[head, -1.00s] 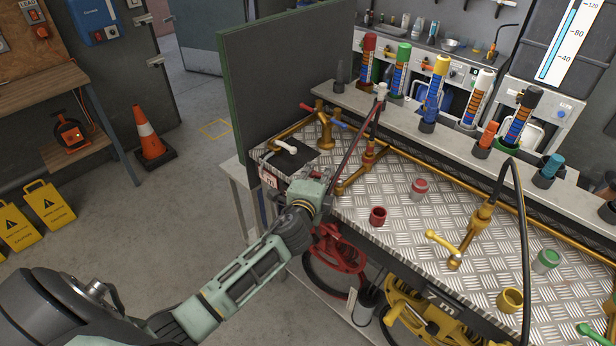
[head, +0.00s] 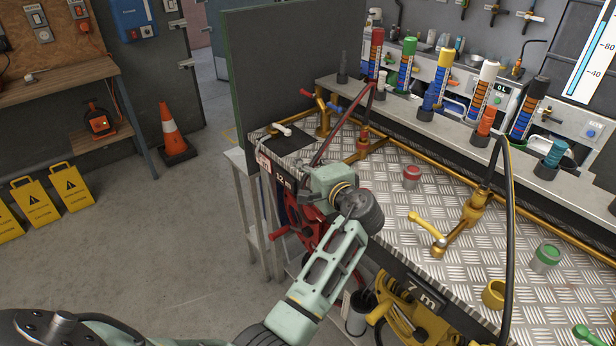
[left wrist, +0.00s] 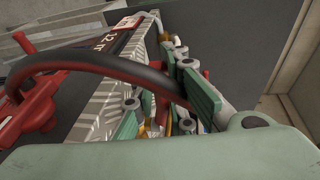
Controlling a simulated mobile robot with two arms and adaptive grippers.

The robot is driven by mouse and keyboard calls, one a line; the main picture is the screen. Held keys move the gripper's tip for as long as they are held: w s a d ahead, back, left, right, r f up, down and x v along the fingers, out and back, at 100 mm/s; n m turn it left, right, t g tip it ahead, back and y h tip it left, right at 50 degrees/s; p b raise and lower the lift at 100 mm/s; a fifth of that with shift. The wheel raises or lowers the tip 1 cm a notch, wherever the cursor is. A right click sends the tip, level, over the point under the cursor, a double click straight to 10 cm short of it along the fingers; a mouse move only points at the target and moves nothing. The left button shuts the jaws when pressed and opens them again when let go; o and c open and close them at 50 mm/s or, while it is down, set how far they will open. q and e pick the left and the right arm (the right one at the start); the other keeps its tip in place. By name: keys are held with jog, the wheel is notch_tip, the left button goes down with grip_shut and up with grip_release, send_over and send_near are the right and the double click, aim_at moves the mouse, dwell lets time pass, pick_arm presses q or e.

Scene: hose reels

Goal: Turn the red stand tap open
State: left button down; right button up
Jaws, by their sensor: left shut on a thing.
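The red stand tap (head: 363,135) stands on the chequer-plate bench near its left end, with a brass body and a red collar. A dark red hose runs from its top down to the red reel (head: 308,222) under the bench front. My left gripper (head: 326,178) is at the bench's front left, near this tap; my wrist hides its fingers in the head view. In the left wrist view, its green fingers (left wrist: 163,110) are closed around a red part, seemingly the tap's lever. The hose (left wrist: 95,62) arches close across the fingers. My right gripper is not in view.
The yellow tap (head: 468,222) stands to the right with its own lever. A red-topped fitting (head: 412,177) and a green one (head: 546,257) sit on the plate. A dark partition (head: 275,75) rises behind the bench's left end. Open floor lies left.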

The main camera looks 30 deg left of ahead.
pick_arm(q)
jog(key=shift+d+f+n+g+b, duration=0.2)
jog(key=shift+n+g+b, duration=0.2)
jog(key=shift+g, duration=0.1)
jog(key=shift+s+r+y, duration=0.1)
jog(key=shift+s+y, duration=0.05)
jog(key=shift+y, duration=0.25)
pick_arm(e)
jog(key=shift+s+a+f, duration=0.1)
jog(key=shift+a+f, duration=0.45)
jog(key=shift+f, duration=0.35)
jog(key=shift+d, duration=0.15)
pick_arm(q)
jog(key=c, duration=1.8)
grip_release()
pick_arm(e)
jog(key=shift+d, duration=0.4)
pick_arm(q)
jog(key=shift+r, duration=0.15)
